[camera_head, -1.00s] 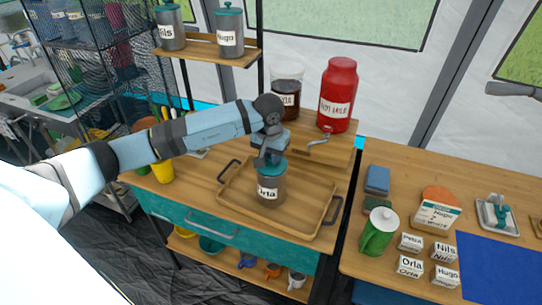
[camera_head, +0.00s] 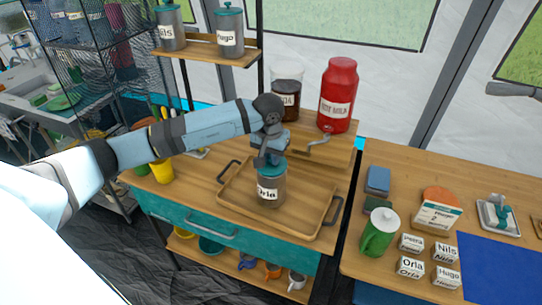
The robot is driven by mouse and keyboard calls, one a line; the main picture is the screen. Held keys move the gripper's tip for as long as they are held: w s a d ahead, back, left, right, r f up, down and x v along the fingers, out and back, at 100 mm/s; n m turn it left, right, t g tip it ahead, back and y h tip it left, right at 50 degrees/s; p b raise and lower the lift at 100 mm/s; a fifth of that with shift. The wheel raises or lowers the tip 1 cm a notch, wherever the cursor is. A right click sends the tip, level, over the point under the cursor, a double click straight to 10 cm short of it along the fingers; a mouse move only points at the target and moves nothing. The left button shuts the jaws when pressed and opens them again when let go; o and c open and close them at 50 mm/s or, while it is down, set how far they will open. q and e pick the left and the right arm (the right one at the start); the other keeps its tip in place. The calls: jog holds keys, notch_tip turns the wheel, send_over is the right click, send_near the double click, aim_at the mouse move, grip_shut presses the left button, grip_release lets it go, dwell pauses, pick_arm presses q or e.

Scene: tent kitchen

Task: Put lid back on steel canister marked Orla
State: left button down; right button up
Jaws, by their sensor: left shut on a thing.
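The steel canister marked Orla (camera_head: 270,191) stands upright in a wooden tray on the counter, its label facing me. A teal lid (camera_head: 271,168) sits at the top of the canister, level with its rim; whether it is fully seated I cannot tell. My left gripper (camera_head: 268,157) reaches down from above and is shut on the lid; its fingertips are partly hidden. My right gripper is not in view.
The wooden tray (camera_head: 314,225) has dark handles and bare room around the canister. Canisters marked Nils (camera_head: 171,31) and Hugo (camera_head: 230,38) are on the shelf. A green pitcher (camera_head: 377,238) stands right.

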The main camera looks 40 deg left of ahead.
pick_arm(q)
jog(key=shift+c, duration=2.1)
grip_release()
jog(key=shift+r, duration=0.15)
jog(key=shift+r+p, duration=1.35)
jog(key=shift+r, duration=2)
grip_shut()
